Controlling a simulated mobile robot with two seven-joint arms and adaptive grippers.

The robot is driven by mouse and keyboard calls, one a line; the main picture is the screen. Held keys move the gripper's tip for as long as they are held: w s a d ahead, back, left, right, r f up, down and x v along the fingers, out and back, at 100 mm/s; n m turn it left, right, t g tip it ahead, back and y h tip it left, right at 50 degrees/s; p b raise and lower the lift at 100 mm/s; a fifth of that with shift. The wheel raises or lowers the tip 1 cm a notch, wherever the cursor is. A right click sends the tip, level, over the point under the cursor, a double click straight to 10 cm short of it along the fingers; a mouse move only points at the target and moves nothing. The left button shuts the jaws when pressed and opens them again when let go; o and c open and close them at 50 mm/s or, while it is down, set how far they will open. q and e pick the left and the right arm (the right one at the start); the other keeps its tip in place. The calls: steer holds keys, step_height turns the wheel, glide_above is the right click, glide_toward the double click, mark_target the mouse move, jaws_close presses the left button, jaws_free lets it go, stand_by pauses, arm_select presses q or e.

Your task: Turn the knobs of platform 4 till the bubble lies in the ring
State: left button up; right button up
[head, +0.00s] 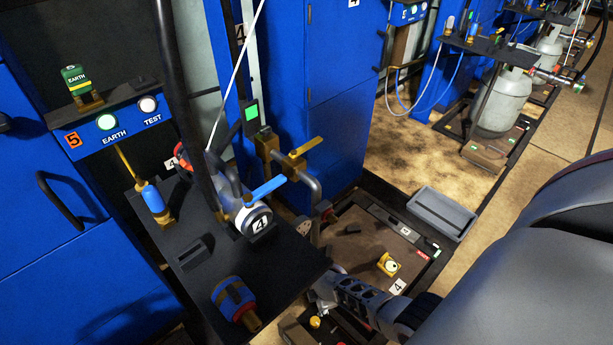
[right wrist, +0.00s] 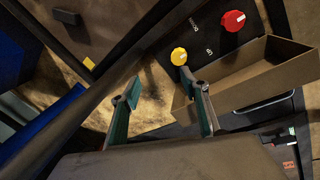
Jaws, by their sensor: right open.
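Platform 4 (head: 355,228) is a brown plate in a dark floor frame, marked by a white 4 label (head: 398,286). On it sits a small yellow bubble level (head: 389,264) with a pale round face; a dark spot shows on it, but where the bubble lies against the ring is too small to tell. My right gripper (head: 322,296) is low at the platform's near left side. In the right wrist view its fingers (right wrist: 165,96) are open and apart, with nothing between them. A yellow knob (right wrist: 179,56) stands just beyond the right finger, and a red knob (right wrist: 234,20) farther off.
A grey tray (head: 441,212) lies at the platform's far right corner. An open brown box (right wrist: 262,78) sits beside the right finger.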

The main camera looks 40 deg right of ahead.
steer(key=n+g+b, duration=0.1)
steer(key=g+b, duration=0.1)
glide_toward(316, 320)
steer(key=shift+s+d+f, duration=0.2)
steer(key=shift+d+f, duration=0.1)
steer(key=shift+d, duration=0.1)
steer(key=shift+a+f+n, duration=0.2)
steer(key=shift+f+n, duration=0.1)
steer(key=shift+n, duration=0.2)
steer(key=shift+w+a+f+b, duration=0.1)
steer(key=shift+w+f+b, duration=0.1)
steer(key=shift+b, duration=0.1)
steer(key=f, duration=0.1)
steer(key=f+b, duration=0.2)
steer(key=shift+s+g, duration=0.3)
steer(key=shift+s, duration=0.05)
step_height(316, 320, down, 3)
steer(key=shift+f+b, duration=0.15)
steer(key=shift+b, duration=1.05)
steer(key=shift+w+f+b, duration=0.25)
steer(key=shift+f+b, duration=0.2)
steer(key=shift+w, duration=0.1)
arm_select(q)
steer(key=s+d+f+n+h, duration=0.1)
steer(key=s+d+f+n, duration=0.1)
steer(key=d+n, duration=0.3)
steer(key=shift+d, duration=0.75)
arm_select(e)
steer(key=shift+w, duration=0.15)
